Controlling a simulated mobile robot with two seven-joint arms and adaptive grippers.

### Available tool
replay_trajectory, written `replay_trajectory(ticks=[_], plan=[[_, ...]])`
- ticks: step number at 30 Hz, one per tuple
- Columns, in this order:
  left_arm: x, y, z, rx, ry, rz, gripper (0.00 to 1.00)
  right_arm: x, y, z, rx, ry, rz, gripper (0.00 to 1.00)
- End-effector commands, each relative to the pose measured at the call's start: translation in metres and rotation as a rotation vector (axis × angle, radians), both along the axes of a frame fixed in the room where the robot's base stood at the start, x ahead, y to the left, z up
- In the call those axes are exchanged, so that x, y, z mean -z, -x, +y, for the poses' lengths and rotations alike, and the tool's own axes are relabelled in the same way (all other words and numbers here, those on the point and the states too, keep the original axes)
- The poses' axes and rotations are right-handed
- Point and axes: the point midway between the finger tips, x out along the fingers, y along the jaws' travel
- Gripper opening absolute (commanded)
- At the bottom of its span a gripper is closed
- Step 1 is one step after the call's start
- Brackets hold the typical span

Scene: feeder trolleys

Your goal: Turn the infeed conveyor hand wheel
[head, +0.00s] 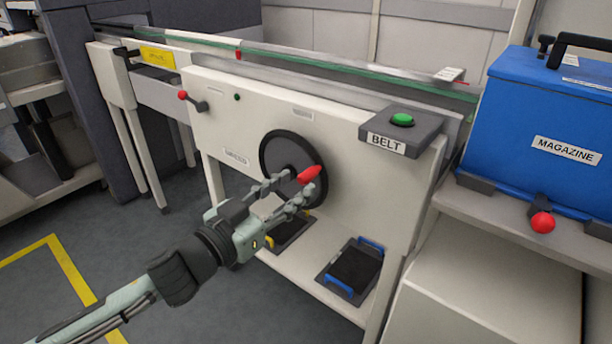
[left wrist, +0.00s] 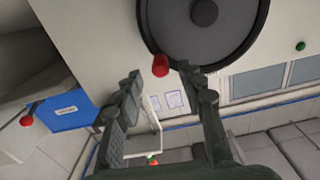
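The hand wheel (head: 276,157) is a black disc on the front of the white infeed conveyor (head: 340,150), with a red handle (head: 309,174) at its rim side. In the left wrist view the wheel (left wrist: 180,35) is at the top, its red handle (left wrist: 160,65) at the lower rim. My left gripper (head: 300,184) is open in front of the wheel. Its fingertips (left wrist: 160,75) are spread on either side of the handle's line; I cannot tell whether either one touches it. Nothing is held. My right gripper is not in view.
A grey box with a green button, labelled BELT (head: 386,143), sits right of the wheel. A blue MAGAZINE box (head: 500,120) with a red knob (head: 542,222) stands farther right. A red-tipped lever (head: 190,100) sticks out at the left. Trays (head: 350,272) lie on the lower shelf.

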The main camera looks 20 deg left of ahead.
Motion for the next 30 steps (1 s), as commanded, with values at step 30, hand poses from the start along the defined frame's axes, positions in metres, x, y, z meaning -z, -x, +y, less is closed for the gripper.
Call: replay_trajectory(ticks=[30], plan=[[0.001, -0.043, -0.015, -0.003, -0.001, 0.003, 0.03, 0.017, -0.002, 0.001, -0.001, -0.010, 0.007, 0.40]])
